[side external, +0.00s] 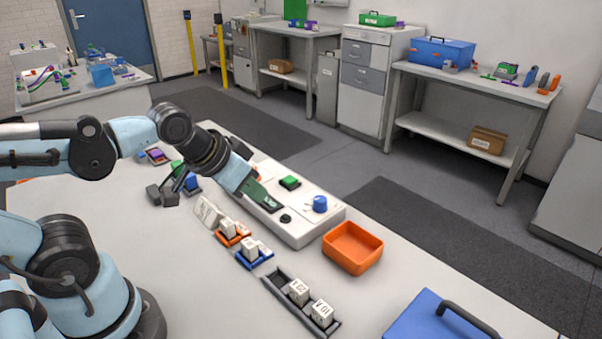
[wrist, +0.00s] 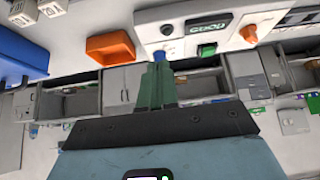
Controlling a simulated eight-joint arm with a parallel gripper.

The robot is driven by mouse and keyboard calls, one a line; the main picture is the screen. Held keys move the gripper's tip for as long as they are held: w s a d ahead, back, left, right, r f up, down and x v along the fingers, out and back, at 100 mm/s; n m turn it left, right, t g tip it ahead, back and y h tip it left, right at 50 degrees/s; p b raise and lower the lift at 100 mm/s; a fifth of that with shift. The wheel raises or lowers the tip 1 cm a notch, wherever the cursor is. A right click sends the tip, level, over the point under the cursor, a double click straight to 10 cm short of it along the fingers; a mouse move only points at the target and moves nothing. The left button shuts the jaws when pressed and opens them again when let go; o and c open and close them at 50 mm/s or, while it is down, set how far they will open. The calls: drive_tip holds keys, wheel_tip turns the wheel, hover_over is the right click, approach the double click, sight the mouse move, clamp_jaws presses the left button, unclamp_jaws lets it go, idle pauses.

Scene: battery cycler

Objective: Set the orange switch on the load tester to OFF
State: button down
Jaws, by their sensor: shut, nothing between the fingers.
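The load tester is the long white box (side external: 318,232) on the table, with a display, a green switch (side external: 290,183), a blue knob (side external: 320,204) and a black knob (side external: 286,218). Its orange switch (side external: 257,175) is mostly hidden behind my gripper in the side view. In the wrist view the orange switch (wrist: 248,33) shows more fully, right of the green switch; I cannot read its position. My gripper (side external: 264,198) is shut and empty, over the display area in the side view. In the wrist view its green fingers (wrist: 158,68) overlap the blue knob, left of the orange switch.
An orange bin (side external: 353,248) stands at the tester's near right end. Small trays with white labelled blocks (side external: 321,312) lie in front of the tester. A blue case (side external: 436,318) with a dark handle sits at the front right.

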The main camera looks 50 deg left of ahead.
drive_tip(key=a+n, duration=0.8)
drive_tip(key=a, duration=1.3)
drive_tip(key=shift+s+a+f+n, duration=0.3)
drive_tip(key=shift+s+f+n, duration=0.1)
drive_tip(key=shift+s, duration=0.05)
drive_tip(key=x, duration=0.9)
drive_tip(key=shift+w+d+f, duration=0.1)
drive_tip(key=shift+w+f, duration=0.15)
drive_tip(key=shift+w, duration=0.1)
drive_tip(key=shift+w+d+f, duration=0.1)
drive_tip(key=shift+w+d, duration=0.85)
drive_tip(key=shift+w, duration=0.2)
drive_tip(key=shift+w+d, duration=0.35)
drive_tip(key=shift+w, duration=0.05)
